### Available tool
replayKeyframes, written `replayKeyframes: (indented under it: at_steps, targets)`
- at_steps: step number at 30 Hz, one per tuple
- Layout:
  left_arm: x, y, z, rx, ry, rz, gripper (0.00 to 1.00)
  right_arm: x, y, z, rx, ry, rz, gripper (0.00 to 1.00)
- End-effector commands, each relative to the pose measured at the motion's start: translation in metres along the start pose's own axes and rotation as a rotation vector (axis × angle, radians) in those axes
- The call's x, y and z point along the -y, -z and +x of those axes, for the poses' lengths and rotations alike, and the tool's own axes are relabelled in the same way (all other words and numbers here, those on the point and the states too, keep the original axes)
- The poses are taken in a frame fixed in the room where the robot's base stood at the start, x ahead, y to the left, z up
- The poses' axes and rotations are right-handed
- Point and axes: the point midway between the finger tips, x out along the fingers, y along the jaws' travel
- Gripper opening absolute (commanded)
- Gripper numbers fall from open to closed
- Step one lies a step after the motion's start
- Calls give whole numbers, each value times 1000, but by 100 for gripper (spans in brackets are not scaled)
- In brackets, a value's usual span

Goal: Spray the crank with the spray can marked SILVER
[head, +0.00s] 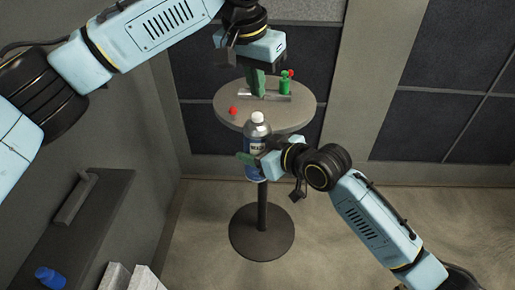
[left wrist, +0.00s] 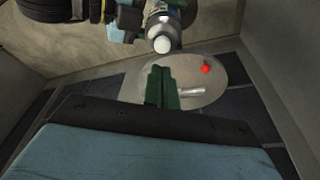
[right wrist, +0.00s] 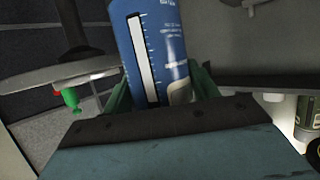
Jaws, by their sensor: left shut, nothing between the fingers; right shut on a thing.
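My right gripper (head: 258,160) is shut on a blue spray can (head: 257,132) with a white cap, upright in front of the round table (head: 225,108). The can's marking cannot be read surely. In the right wrist view the can (right wrist: 155,45) fills the middle between green fingers. My left gripper (head: 256,82) is shut and empty over the table; its fingers (left wrist: 162,88) show together in the left wrist view. Which part is the crank is unclear.
A green piece with a red top (head: 286,85) stands on the table's right side. A grey shelf (head: 100,215) runs along the left wall, with a blue-topped object (head: 50,277) and pale blocks (head: 145,279) near it. Floor at right is partly open.

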Motion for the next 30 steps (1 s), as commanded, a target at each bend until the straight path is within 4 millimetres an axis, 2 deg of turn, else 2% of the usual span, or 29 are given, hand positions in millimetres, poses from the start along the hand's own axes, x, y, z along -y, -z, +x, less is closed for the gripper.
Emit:
replayKeyframes:
  at_steps: [5,12,18,23,30]
  targets:
    - [0,1,-22,-3,-1,1,0,0,1,0,-3,0,0,32]
    - [0,1,-74,-4,0,1,0,0,1,0,-3,0,0,32]
    - [0,0,-106,-2,0,0,0,0,1,0,-3,0,0,32]
    - [0,0,-118,-1,0,1,0,0,1,0,-3,0,0,32]
    - [0,0,-119,0,0,1,0,0,1,0,-3,0,0,32]
